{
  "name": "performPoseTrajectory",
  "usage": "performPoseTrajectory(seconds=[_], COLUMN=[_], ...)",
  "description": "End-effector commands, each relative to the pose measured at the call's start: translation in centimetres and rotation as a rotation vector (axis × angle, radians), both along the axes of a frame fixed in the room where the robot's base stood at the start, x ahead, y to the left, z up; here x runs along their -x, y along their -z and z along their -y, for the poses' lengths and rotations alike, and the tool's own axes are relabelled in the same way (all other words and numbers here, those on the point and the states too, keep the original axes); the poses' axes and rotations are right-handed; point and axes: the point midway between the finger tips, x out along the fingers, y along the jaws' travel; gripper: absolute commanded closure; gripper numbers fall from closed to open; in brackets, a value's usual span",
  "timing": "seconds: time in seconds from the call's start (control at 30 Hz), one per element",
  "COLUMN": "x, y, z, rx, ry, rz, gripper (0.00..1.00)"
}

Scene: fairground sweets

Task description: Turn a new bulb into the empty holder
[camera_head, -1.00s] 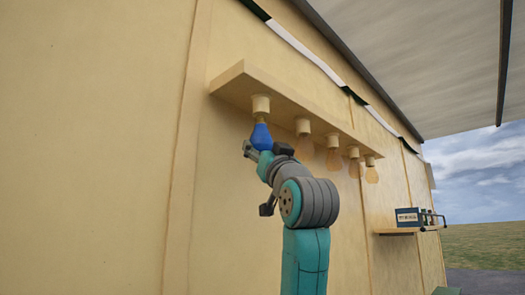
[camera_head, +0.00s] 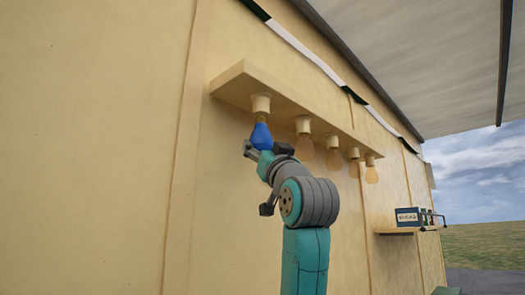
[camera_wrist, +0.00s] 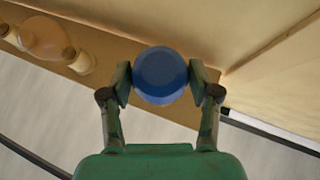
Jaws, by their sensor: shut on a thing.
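A blue bulb (camera_head: 261,136) stands upright under the leftmost holder (camera_head: 261,103) on the underside of the cream shelf. Its narrow top end meets the holder's mouth; how deep it sits I cannot tell. My gripper (camera_head: 260,149) is below, shut on the bulb's lower part. In the wrist view my gripper (camera_wrist: 160,84) has one finger on each side of the round blue bulb (camera_wrist: 160,72). The bulb hides the holder there.
Several amber bulbs (camera_head: 333,153) hang in the other holders to the right along the shelf (camera_head: 230,82). The cream wall (camera_head: 110,140) stands close behind. Left of my arm is clear.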

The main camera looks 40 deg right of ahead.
Motion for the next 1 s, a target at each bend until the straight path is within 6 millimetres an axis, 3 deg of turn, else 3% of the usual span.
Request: performPoseTrajectory(seconds=[1.0], x=[0.0], y=[-1.2], z=[0.0], rx=[0.0], ry=[0.0], rz=[0.0], gripper=[0.58])
